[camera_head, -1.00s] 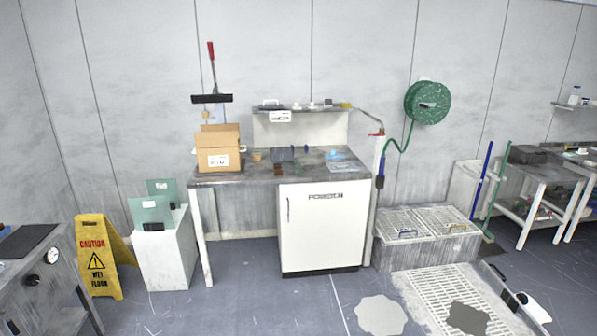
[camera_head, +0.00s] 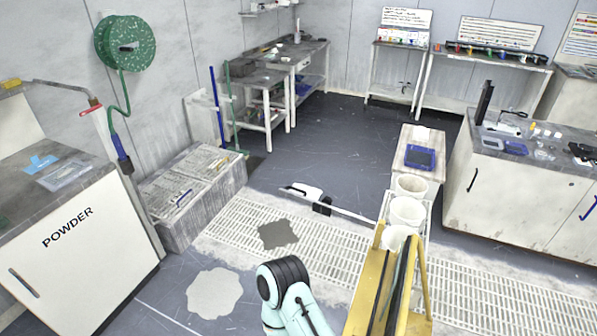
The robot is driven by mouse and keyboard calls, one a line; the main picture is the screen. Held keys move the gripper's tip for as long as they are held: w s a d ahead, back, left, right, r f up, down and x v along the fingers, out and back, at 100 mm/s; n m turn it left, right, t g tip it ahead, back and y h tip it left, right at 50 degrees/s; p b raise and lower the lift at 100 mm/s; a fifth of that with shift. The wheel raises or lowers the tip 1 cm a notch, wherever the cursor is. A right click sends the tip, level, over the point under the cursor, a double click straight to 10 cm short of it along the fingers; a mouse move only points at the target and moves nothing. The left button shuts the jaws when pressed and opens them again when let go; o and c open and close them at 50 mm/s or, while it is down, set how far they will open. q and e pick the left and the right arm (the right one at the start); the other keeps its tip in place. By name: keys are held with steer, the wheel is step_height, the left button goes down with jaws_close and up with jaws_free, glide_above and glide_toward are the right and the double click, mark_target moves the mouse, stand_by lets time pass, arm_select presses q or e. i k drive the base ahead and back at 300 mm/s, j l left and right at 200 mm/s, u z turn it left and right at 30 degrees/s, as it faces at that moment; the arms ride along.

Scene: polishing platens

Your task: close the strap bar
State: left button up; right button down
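No part is clearly recognisable as the strap bar. A yellow stand (camera_head: 366,292) with long dark strips rises at the bottom right of centre. Behind it is a light wire rack with several white buckets (camera_head: 407,211). A pale bar (camera_head: 352,214) runs low across the floor, with white and black pieces at its left part. One of my arms shows at the bottom centre as a pale green link with a black joint. Neither gripper is in view.
The powder cabinet (camera_head: 85,240) stands at left, beside a grated box (camera_head: 190,190). A small cart (camera_head: 407,143) holds a blue device (camera_head: 421,157). A white counter (camera_head: 515,195) stands at right. Grey puddles (camera_head: 214,293) lie on the floor. Open floor (camera_head: 340,140) extends at the back.

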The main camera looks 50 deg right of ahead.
mark_target(318, 206)
steer(key=i+l+z, duration=0.15)
steer(key=i+z, duration=0.6)
steer(key=i+j+z, duration=0.15)
steer(key=i+z, duration=0.2)
steer(key=i, duration=0.15)
